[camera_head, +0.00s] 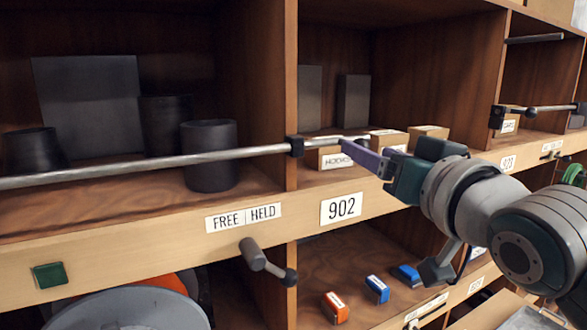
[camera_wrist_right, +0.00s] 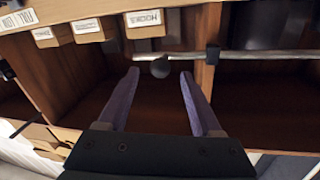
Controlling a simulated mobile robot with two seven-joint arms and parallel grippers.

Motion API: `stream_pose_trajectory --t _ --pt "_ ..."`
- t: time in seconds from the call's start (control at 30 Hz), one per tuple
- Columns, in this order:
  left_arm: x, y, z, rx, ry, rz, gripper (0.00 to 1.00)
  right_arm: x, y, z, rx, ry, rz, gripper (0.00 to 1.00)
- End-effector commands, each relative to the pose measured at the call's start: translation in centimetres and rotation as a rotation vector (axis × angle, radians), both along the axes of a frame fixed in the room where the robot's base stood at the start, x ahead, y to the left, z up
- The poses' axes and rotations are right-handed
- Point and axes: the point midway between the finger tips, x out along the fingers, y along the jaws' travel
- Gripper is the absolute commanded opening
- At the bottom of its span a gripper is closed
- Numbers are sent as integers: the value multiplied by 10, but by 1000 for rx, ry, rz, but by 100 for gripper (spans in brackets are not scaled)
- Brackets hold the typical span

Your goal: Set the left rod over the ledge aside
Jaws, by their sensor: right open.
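The left rod (camera_head: 150,163) is a long grey metal bar running across the front of the left compartment, above the wooden ledge (camera_head: 130,245). A dark bracket (camera_head: 295,146) sits on it at the upright divider. In the right wrist view the rod (camera_wrist_right: 265,55) passes the bracket (camera_wrist_right: 212,55) and a dark round knob (camera_wrist_right: 160,68) shows near its end. My right gripper (camera_head: 362,154) is open at the rod's right end. In the wrist view its purple fingertips (camera_wrist_right: 160,73) stand either side of the knob, apart from it. My left gripper is not in view.
Dark cylinders (camera_head: 209,155) stand behind the rod. Small labelled boxes (camera_head: 388,140) sit close behind my right gripper. A crank with a knob (camera_head: 265,262) sticks out below the ledge. Another rod (camera_head: 550,108) is at the far right.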

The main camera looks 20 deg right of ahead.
Motion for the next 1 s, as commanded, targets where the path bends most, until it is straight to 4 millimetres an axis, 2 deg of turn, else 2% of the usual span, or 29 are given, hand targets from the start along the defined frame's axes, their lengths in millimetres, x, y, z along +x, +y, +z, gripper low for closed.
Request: stream_pose_trajectory --t 0.03,0.2,0.4,0.9,1.0 --pt "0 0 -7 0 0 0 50 -10 1 -4 0 0 0 66" --pt "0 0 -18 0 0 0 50 -35 4 -3 1 0 1 66" --pt "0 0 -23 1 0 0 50 -52 6 -1 1 0 1 66" --pt "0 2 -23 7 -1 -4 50 -55 7 0 1 0 0 66" --pt "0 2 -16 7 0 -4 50 -57 9 -2 -4 39 3 66"
